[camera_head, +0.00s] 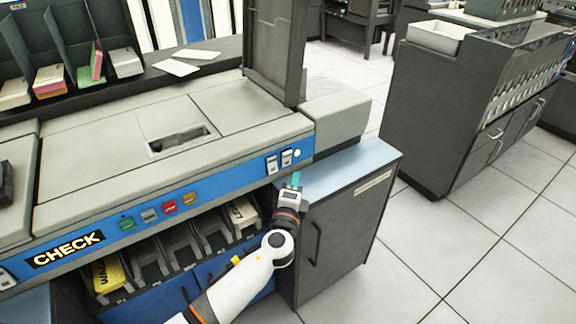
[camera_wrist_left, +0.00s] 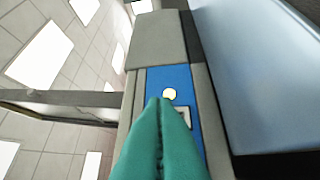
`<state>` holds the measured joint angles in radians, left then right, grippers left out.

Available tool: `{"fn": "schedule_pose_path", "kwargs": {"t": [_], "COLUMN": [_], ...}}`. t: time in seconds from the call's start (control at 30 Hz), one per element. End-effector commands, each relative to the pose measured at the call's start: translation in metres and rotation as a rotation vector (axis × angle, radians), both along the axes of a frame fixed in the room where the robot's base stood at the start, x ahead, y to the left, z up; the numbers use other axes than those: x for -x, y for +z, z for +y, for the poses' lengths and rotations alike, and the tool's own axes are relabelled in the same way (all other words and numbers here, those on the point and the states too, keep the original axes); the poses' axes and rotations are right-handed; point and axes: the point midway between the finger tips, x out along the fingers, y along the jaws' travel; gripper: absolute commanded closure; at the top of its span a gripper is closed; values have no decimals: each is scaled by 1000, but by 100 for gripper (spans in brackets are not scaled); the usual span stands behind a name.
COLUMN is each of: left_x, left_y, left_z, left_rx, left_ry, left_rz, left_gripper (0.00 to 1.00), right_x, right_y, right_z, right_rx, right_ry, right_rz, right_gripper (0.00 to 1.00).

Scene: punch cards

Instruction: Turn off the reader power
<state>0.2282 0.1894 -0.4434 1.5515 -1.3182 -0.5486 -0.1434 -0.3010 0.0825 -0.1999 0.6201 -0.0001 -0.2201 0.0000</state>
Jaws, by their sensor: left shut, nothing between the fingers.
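The card reader's blue front panel (camera_head: 225,183) carries two white rocker switches near its right end, a left one (camera_head: 271,164) and a right one (camera_head: 287,158). A lit round white lamp (camera_head: 297,153) sits just right of them. My left gripper (camera_head: 295,179) has teal fingers and is shut and empty, in front of and just below the right switch. In the left wrist view the closed fingertips (camera_wrist_left: 166,104) point at the panel by the lamp (camera_wrist_left: 170,94), and a switch (camera_wrist_left: 186,116) is partly hidden behind them. I cannot tell if they touch it. My right gripper is not in view.
Coloured buttons, a red one (camera_head: 170,207) among them, line the panel further left. Card pockets (camera_head: 180,255) lie below it. A blue-topped cabinet (camera_head: 335,170) stands right beside my left gripper. Loose white cards (camera_head: 175,67) lie at the back. Open floor (camera_head: 470,225) is at right.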

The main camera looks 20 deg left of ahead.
Motion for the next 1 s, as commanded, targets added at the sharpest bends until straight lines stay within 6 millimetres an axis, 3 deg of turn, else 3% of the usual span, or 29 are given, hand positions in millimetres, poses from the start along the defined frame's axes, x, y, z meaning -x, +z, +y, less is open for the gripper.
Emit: {"fn": "schedule_pose_path", "kwargs": {"t": [0.1, 0.3, 0.8, 0.97, 1.0], "left_x": [-25, -40, -45, -48, -48], "left_y": [3, 6, 7, 15, 9], "left_z": [3, 26, 34, 38, 38], "left_rx": [0, -1, 1, 41, 42], "left_ry": [2, 1, 0, 3, 2], "left_rz": [-1, 1, 2, 33, 35], "left_gripper": [100, 100, 100, 100, 100], "right_x": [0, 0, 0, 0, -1], "right_y": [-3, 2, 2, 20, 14], "right_z": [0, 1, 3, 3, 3], "right_rx": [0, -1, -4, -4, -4], "right_ry": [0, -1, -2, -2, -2], "right_rz": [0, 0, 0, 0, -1], "right_gripper": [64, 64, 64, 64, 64]}}
